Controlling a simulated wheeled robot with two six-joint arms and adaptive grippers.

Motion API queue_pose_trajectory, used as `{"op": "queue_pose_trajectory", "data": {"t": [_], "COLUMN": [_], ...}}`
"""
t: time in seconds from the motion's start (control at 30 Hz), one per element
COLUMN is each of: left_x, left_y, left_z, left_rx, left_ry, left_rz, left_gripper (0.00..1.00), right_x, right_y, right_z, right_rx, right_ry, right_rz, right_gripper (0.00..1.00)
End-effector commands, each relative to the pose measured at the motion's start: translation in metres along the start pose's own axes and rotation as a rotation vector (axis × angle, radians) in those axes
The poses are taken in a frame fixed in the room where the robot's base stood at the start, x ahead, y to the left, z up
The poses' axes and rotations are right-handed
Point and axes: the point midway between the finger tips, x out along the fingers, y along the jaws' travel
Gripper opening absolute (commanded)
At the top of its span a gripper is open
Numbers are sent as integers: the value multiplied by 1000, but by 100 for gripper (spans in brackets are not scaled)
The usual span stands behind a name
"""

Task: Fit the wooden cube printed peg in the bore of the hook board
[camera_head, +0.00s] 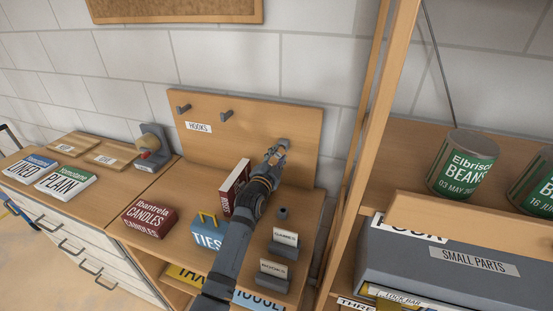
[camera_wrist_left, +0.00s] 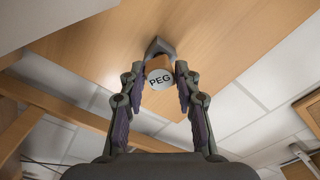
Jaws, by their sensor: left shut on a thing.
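The hook board (camera_head: 235,120) is an upright wooden panel against the back wall, with a HOOKS label and two grey hooks at its left. A grey fitting (camera_head: 285,144) is at its right; it shows in the wrist view (camera_wrist_left: 158,47) too. My left gripper (camera_head: 275,154) reaches up close to this fitting. In the wrist view the left gripper (camera_wrist_left: 160,82) is shut on the wooden cube (camera_wrist_left: 166,104), whose pale face reads PEG. The cube is close to the fitting; I cannot tell whether it is in the bore, which is hidden. The right gripper is not in view.
Below the board stand a red book (camera_head: 234,185), a blue TIES box (camera_head: 207,232), a dark red CANDLES box (camera_head: 150,216) and grey label stands (camera_head: 283,246). A shelf upright (camera_head: 366,150) rises close on the right. Bean cans (camera_head: 463,162) stand beyond it.

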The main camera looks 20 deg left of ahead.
Motion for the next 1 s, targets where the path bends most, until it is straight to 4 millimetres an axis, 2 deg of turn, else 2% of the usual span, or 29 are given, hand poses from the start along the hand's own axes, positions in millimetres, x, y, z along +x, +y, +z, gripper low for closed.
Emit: {"op": "queue_pose_trajectory", "data": {"t": [0.6, 0.63, 0.8, 1.0], "left_x": [16, 16, 16, 15], "left_y": [0, 0, 0, 0], "left_z": [0, 0, 0, 0], "left_rx": [0, 0, 0, 0], "left_ry": [0, 0, 0, 0], "left_rz": [0, 0, 0, 0], "left_gripper": [0, 33, 56, 58], "right_x": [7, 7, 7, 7], "right_y": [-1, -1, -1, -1], "right_z": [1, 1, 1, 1], "right_rx": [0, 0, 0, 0], "right_ry": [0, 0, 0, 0], "right_rz": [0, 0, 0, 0], "right_gripper": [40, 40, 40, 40]}}
